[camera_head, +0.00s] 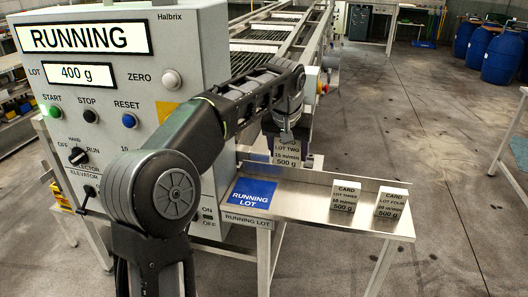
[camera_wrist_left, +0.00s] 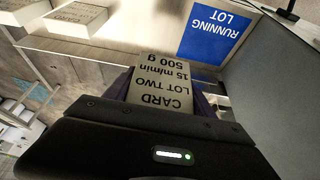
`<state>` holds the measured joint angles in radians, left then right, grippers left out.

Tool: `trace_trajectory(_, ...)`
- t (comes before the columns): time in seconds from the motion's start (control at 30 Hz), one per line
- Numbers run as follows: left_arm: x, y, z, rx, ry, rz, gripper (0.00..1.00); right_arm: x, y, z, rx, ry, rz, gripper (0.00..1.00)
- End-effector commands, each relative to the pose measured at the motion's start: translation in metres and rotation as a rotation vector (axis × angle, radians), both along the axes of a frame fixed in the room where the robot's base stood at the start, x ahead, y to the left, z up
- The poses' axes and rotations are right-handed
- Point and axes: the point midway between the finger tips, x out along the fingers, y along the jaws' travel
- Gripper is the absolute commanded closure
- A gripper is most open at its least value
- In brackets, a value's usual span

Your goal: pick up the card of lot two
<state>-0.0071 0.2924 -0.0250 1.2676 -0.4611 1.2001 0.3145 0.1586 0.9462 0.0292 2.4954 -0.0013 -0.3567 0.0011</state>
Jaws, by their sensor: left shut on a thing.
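The lot two card (camera_head: 287,153) is a pale block printed "LOT TWO, 15 m/min, 500 g". My left gripper (camera_head: 288,137) is shut on its upper part, over the steel shelf (camera_head: 308,198). In the left wrist view the card (camera_wrist_left: 163,85) sticks out between the fingers of my left gripper (camera_wrist_left: 160,95), its print upside down. It looks raised off the shelf, but I cannot tell by how much. The cards of lot three (camera_head: 343,201) and lot four (camera_head: 391,203) stand on the shelf to the right. My right gripper is not in view.
A blue "RUNNING LOT" patch (camera_head: 252,193) lies on the shelf's left end, with no card on it. The control panel (camera_head: 180,60) reads "RUNNING" and "400 g" and stands at left. A roller conveyor (camera_head: 275,38) runs behind. Blue drums (camera_head: 500,55) stand far right.

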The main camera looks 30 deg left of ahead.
Motion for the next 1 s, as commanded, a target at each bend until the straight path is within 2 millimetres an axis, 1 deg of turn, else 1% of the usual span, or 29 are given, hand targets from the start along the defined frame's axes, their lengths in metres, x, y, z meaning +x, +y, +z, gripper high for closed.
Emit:
trace_trajectory(0.03, 0.006, -0.017, -0.001, 0.001, 0.000, -0.007, 0.79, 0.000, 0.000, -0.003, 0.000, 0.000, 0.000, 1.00)
trace_trajectory(0.1, 0.013, -0.037, -0.001, 0.001, -0.001, -0.006, 0.79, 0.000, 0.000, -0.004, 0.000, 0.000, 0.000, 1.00)
trace_trajectory(0.2, 0.021, -0.061, 0.000, 0.001, -0.001, -0.005, 0.79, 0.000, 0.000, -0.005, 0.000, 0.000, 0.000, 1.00)
trace_trajectory(0.3, 0.028, -0.079, 0.000, 0.001, -0.001, -0.003, 0.79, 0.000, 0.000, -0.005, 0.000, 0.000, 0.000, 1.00)
trace_trajectory(0.4, 0.032, -0.090, 0.000, 0.000, 0.000, -0.001, 0.79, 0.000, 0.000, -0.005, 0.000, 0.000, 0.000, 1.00)
trace_trajectory(0.6, 0.035, -0.099, 0.000, 0.001, -0.001, 0.001, 0.79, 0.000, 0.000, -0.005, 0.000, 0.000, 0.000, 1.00)
trace_trajectory(1.0, 0.035, -0.098, 0.000, 0.000, -0.001, 0.001, 0.79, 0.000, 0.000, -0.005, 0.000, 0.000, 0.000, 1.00)
